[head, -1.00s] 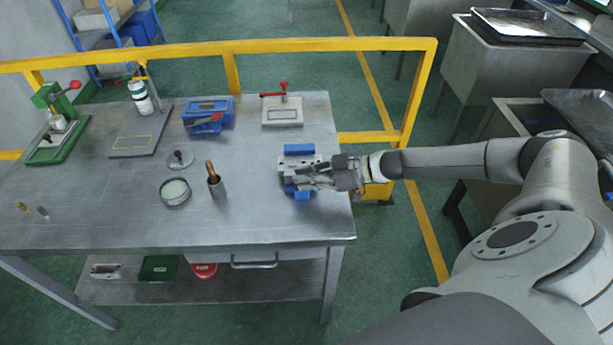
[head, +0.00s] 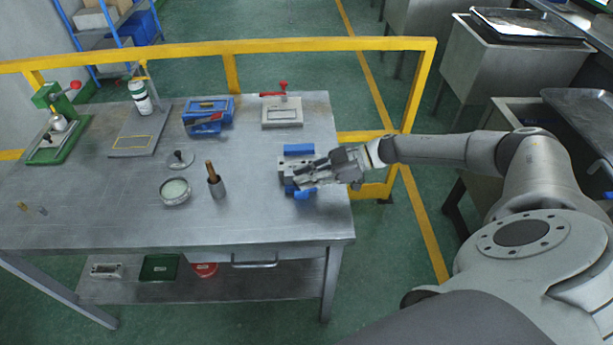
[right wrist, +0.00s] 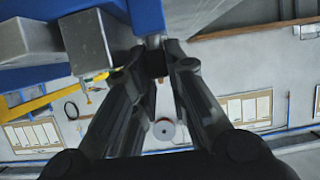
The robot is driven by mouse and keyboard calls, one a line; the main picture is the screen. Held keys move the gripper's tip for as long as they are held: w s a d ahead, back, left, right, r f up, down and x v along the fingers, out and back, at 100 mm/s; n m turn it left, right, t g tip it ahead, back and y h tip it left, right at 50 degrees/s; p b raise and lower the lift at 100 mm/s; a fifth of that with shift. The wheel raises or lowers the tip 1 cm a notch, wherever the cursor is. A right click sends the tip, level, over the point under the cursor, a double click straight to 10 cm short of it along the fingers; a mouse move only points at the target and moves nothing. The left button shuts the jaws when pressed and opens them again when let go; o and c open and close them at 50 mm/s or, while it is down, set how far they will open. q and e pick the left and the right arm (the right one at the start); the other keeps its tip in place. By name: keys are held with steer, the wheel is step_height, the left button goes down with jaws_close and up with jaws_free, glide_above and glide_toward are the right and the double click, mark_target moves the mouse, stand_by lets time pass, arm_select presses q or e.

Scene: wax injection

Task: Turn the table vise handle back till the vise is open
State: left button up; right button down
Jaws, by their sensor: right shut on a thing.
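The table vise (head: 298,150), blue with grey metal jaw blocks, sits near the right edge of the workbench. My right gripper (head: 301,175) reaches over it from the right and hides part of it. In the right wrist view the blue vise body (right wrist: 147,16) and two grey blocks (right wrist: 88,40) fill the upper left. There the fingertips (right wrist: 158,58) are closed together just below the blue body, shut on the vise handle. The handle is mostly hidden between the fingers, so its angle is hard to tell. My left gripper is out of view.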

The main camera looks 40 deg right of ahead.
steer(key=shift+r, duration=0.1)
steer(key=c, duration=1.4)
jaws_free()
steer(key=shift+r, duration=0.1)
steer(key=shift+c, duration=0.2)
steer(key=shift+w+r, duration=0.1)
steer(key=shift+d, duration=0.1)
steer(key=shift+s+d+r, duration=0.2)
steer(key=shift+s+d, duration=0.05)
steer(key=shift+d, duration=0.25)
steer(key=v, duration=0.6)
steer(key=shift+s, duration=0.45)
steer(key=shift+d+f, duration=0.15)
